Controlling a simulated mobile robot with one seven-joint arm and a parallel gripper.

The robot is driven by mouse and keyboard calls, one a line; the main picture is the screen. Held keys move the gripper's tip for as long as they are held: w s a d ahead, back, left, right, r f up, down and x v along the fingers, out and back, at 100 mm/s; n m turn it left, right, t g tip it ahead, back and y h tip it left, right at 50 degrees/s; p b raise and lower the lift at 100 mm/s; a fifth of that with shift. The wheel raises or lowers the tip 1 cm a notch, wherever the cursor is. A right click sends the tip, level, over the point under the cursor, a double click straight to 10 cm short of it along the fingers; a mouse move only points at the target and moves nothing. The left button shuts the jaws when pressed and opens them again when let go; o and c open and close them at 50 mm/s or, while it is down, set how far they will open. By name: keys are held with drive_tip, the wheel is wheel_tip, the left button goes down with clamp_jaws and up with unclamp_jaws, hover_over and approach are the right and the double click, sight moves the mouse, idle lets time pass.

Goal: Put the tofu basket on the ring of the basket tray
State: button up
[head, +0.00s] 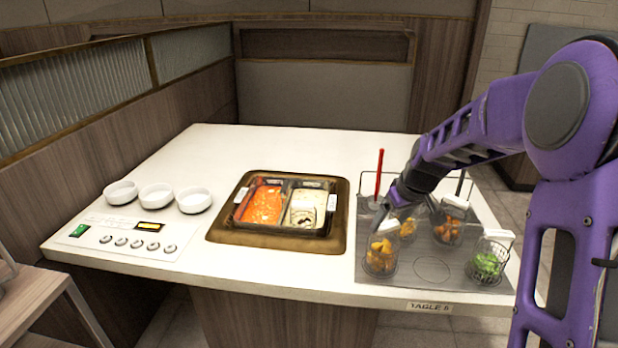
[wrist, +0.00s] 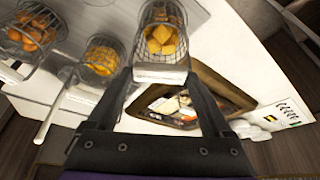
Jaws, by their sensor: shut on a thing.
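My gripper (head: 394,203) is shut on the white handle of a wire basket of golden cubes, which look like tofu. This tofu basket (head: 380,262) hangs upright at the tray's front left; I cannot tell whether its bottom touches. In the wrist view the tofu basket (wrist: 160,38) sits beyond my two dark fingers, its handle between the tips (wrist: 160,82). The grey basket tray (head: 400,283) lies at the table's right. An empty ring (head: 432,270) is marked on it, right of the held basket.
Baskets with yellow (head: 407,227), orange (head: 449,232) and green food (head: 487,263) stand on the tray. A red-handled tool (head: 379,175) stands behind. The two-part pot (head: 223,230) is left of the tray; white bowls (head: 156,195) are farther left.

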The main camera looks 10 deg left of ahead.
drive_tip(key=o, duration=1.3)
drive_tip(key=shift+f, duration=0.1)
drive_tip(key=shift+r, duration=0.2)
wheel_tip(320, 180, up, 11)
drive_tip(key=p, duration=0.7)
drive_tip(key=shift+f, duration=0.15)
